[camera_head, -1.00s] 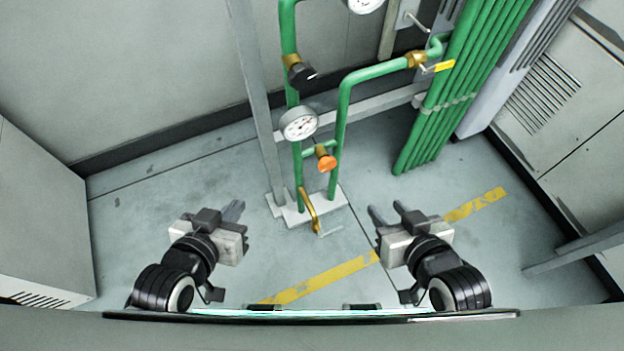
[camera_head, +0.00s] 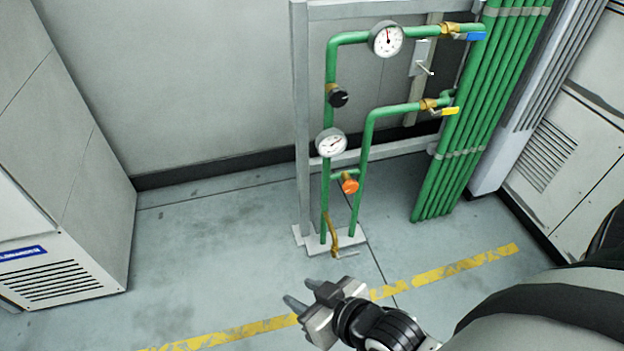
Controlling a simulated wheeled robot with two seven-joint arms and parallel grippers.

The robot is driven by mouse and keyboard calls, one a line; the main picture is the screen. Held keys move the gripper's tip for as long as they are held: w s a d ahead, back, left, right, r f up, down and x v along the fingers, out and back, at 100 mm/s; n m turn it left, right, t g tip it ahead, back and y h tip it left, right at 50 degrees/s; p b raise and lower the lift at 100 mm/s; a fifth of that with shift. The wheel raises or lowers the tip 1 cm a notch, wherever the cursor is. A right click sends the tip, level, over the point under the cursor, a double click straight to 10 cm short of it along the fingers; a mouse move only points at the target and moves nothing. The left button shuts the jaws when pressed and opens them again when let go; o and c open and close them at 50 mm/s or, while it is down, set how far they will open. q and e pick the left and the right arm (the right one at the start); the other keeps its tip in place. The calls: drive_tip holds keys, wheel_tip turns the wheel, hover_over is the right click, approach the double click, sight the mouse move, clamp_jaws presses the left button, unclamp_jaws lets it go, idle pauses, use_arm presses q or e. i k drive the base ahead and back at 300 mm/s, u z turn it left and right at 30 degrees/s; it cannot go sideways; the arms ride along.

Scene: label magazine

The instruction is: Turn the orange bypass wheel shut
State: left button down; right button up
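The orange bypass wheel (camera_head: 349,184) sits on a short brass valve between two green vertical pipes, low on the pipe stand. Nothing touches it. My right gripper (camera_head: 302,292) is below and a little left of the wheel in the head view, apart from it. Its two fingers are spread with a gap between them, and it looks empty. My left gripper is out of the picture.
Two gauges (camera_head: 387,39), a black knob (camera_head: 338,97), a blue-handled valve (camera_head: 474,36) and a yellow-handled valve (camera_head: 443,111) are on the pipes. A brass drain valve (camera_head: 333,235) is low down. Grey cabinets stand at both sides; the floor left of the stand is clear.

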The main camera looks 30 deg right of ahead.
sight(350, 186)
drive_tip(key=u, duration=0.35)
drive_tip(key=i, duration=0.95)
drive_tip(key=z, duration=0.8)
drive_tip(key=i, duration=0.65)
drive_tip(key=z, duration=0.75)
